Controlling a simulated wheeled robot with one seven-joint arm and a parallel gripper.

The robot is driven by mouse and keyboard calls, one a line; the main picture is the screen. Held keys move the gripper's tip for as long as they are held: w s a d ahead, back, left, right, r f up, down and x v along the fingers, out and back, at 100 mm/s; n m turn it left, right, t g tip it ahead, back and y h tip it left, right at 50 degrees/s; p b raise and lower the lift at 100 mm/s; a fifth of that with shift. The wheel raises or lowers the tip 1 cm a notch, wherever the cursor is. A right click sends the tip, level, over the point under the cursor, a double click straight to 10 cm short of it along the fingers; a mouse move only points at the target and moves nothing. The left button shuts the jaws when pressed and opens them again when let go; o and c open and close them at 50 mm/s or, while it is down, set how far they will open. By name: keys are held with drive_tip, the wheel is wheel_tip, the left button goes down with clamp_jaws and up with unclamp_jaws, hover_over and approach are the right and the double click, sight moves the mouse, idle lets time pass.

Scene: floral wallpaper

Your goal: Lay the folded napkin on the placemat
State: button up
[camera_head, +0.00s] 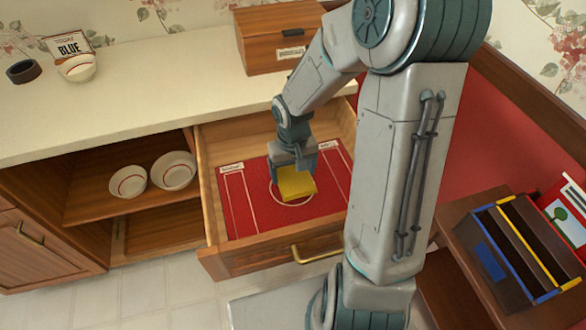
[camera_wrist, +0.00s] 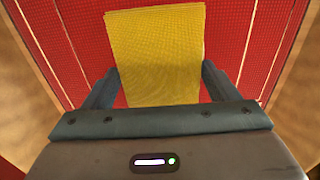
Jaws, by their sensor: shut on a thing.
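The folded napkin is a yellow rectangle (camera_head: 296,183), and it also shows in the wrist view (camera_wrist: 157,55). My gripper (camera_head: 292,166) is shut on the napkin, with one finger at each side of it in the wrist view (camera_wrist: 157,88). The placemat (camera_head: 240,207) is red with pale lines and a pale circle, and lies in the open drawer. The napkin is over the circle. I cannot tell whether it touches the placemat. My gripper hides the napkin's rear edge in the head view.
The open wooden drawer (camera_head: 228,261) has raised walls around the placemat. Two bowls (camera_head: 174,170) stand on the cabinet shelf at left. A wooden box (camera_head: 272,37), a bowl (camera_head: 79,68) and a dark ring (camera_head: 23,71) are on the counter. A divided caddy (camera_head: 490,262) is at right.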

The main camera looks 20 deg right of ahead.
drive_tip(key=shift+f, duration=0.35)
drive_tip(key=o, duration=1)
wheel_tip(320, 180, up, 9)
drive_tip(key=p, duration=0.7)
drive_tip(key=shift+p, duration=0.3)
drive_tip(key=shift+r, duration=0.15)
idle(0.7)
